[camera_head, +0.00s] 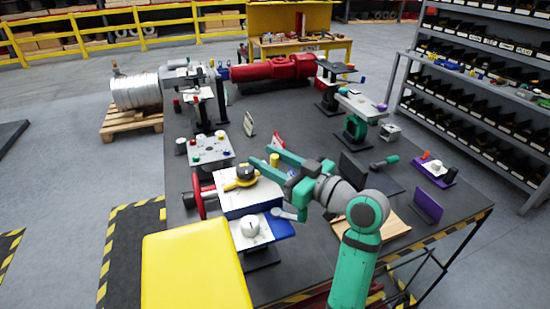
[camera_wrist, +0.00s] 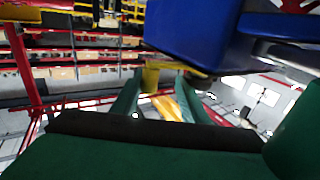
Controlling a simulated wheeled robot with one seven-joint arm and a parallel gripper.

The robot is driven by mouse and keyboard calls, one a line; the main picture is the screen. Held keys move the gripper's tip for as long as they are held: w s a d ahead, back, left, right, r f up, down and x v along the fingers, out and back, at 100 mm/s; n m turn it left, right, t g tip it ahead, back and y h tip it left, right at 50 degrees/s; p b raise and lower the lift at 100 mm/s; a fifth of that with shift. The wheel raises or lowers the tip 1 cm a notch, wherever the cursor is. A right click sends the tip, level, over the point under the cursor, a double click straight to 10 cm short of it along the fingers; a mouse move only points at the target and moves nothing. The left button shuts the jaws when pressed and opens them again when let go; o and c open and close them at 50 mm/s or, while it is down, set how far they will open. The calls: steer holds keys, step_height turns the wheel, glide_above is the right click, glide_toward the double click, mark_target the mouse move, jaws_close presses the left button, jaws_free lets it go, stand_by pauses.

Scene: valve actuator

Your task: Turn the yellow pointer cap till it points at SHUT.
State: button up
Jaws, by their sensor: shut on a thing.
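The yellow pointer cap (camera_head: 240,183) sits with a dark dome on the white top of a blue-sided actuator box (camera_head: 222,201). Its yellow end points toward the lower left in the head view. The SHUT and other markings are too small to read. My gripper (camera_head: 272,161) is to the right of the cap and apart from it, above the table. Its two green fingers are closed around a small yellow cylinder-like piece (camera_head: 274,158). In the wrist view, yellow (camera_wrist: 151,76) shows between the fingers, but its shape is unclear.
A white knob on a blue-edged unit (camera_head: 268,234) stands in front of the box. A red handwheel (camera_head: 198,197) is at its left. A plate with coloured buttons (camera_head: 210,150) lies behind. A large yellow block (camera_head: 195,270) fills the front left.

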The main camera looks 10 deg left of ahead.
steer(key=shift+s+a, duration=0.25)
steer(key=shift+a, duration=0.05)
steer(key=d, duration=1.3)
stand_by(0.9)
steer(key=shift+s, duration=0.1)
stand_by(0.3)
steer(key=v, duration=1)
steer(key=shift+s+d, duration=0.25)
steer(key=shift+d, duration=0.1)
